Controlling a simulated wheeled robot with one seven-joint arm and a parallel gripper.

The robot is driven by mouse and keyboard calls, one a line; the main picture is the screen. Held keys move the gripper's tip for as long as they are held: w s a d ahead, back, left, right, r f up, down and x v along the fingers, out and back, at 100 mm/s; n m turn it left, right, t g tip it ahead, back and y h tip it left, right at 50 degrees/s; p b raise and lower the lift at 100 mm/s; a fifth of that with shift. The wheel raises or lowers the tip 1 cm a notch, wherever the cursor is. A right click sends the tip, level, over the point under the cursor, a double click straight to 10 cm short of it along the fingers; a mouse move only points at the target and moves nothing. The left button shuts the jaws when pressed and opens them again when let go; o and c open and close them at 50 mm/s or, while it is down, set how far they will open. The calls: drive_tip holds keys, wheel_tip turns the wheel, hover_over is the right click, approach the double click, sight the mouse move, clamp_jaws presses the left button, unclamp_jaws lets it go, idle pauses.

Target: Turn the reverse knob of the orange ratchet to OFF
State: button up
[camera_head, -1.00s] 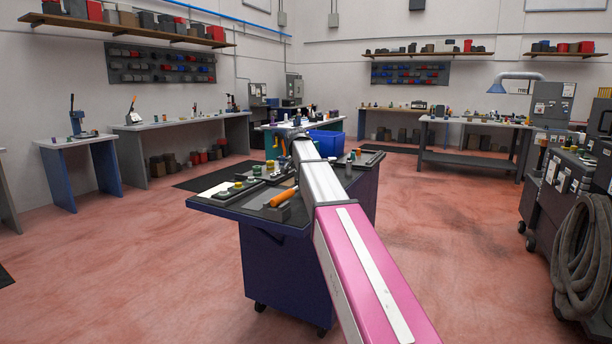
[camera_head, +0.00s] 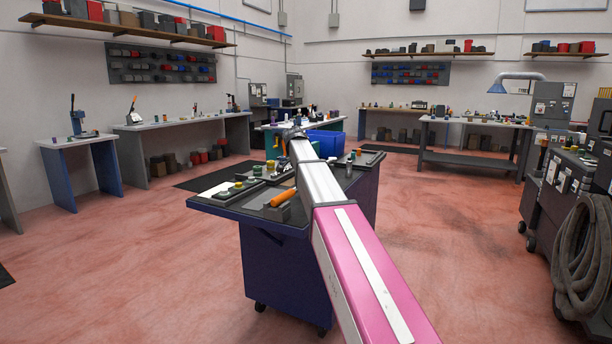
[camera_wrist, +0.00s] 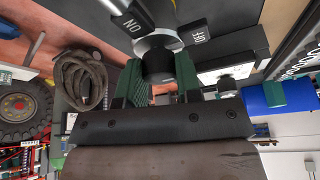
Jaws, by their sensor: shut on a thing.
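The orange ratchet (camera_head: 284,197) lies on the dark top of a blue cart in the head view, its orange handle beside my arm. In the wrist view a dark round knob (camera_wrist: 158,66) sits below a grey cylindrical body. An ON plate (camera_wrist: 130,20) is at its upper left and an OFF plate (camera_wrist: 199,38) at its upper right, both lettered upside down. My gripper (camera_wrist: 158,84) has its green fingers on either side of the knob and is shut on it. My arm hides the gripper in the head view. The knob's pointing direction cannot be told.
The blue cart (camera_head: 270,270) bears dark trays with small coloured parts (camera_head: 240,188) near the ratchet. A blue bin (camera_head: 327,143) stands behind my arm. A coiled grey hose (camera_head: 580,255) hangs from a dark cabinet at the right. The red floor around the cart is largely clear.

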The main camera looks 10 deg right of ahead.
drive_tip(key=o, duration=0.9)
drive_tip(key=shift+o, duration=0.2)
drive_tip(key=shift+r, duration=0.1)
drive_tip(key=v, duration=1)
drive_tip(key=shift+r, duration=0.3)
drive_tip(key=shift+s+a, duration=0.1)
